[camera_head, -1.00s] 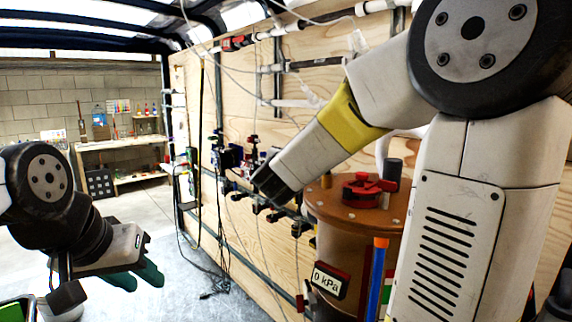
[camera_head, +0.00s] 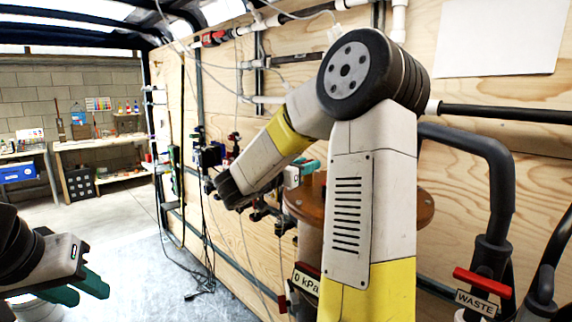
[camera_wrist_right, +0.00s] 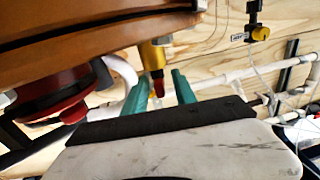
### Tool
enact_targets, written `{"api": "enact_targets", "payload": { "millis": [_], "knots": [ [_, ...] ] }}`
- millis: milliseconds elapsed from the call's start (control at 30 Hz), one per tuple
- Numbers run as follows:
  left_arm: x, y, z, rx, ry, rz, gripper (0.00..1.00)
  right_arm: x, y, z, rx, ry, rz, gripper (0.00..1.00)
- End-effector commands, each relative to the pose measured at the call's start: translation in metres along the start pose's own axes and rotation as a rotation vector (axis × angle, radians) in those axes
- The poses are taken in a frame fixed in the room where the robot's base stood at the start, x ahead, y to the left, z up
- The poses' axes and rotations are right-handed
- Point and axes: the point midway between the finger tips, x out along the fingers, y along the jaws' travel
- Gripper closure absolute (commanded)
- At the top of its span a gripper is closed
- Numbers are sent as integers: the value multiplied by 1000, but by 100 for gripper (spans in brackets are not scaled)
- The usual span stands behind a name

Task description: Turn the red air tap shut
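In the right wrist view, a yellow fitting with a red end (camera_wrist_right: 157,82) hangs from the brown tank lid, between and beyond the fingertips of my right gripper (camera_wrist_right: 161,88). Its fingers are apart, with no contact visible. I cannot tell which red part is the air tap. In the head view my right gripper (camera_head: 308,168) is beside the tank lid (camera_head: 425,206), mostly hidden by my arm, which also hides the lid's top. My left gripper (camera_head: 82,289) is low at the left, away from the tank, its finger gap unclear.
A red WASTE handle (camera_head: 482,281) and thick dark pipes stand at the right. A red valve (camera_head: 214,38) sits on the upper wall pipe. A 0 kPa display (camera_head: 305,283) is on the tank. Floor at the left is open, with cables lying on it.

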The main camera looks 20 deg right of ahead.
Motion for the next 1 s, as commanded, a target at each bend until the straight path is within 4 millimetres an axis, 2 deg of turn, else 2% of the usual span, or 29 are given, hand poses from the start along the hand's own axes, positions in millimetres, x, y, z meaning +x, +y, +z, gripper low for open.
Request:
{"api": "enact_targets", "payload": {
  "millis": [133, 400, 433, 600, 1000],
  "knots": [
    [0, 0, 0, 0, 0, 0, 67, 12, 0, 0, -1, 0, 0, 67],
    [0, 0, 0, 0, 0, 0, 67, 14, 0, 0, 0, 1, -2, 67],
    [0, 0, 0, 0, 0, 0, 67, 14, 0, 0, 0, 1, -2, 69],
    [0, 0, 0, 0, 0, 0, 67, 14, 0, 0, 0, 1, -2, 100],
    [0, 0, 0, 0, 0, 0, 67, 13, -1, -1, 1, 2, 24, 100]
  ]
}}
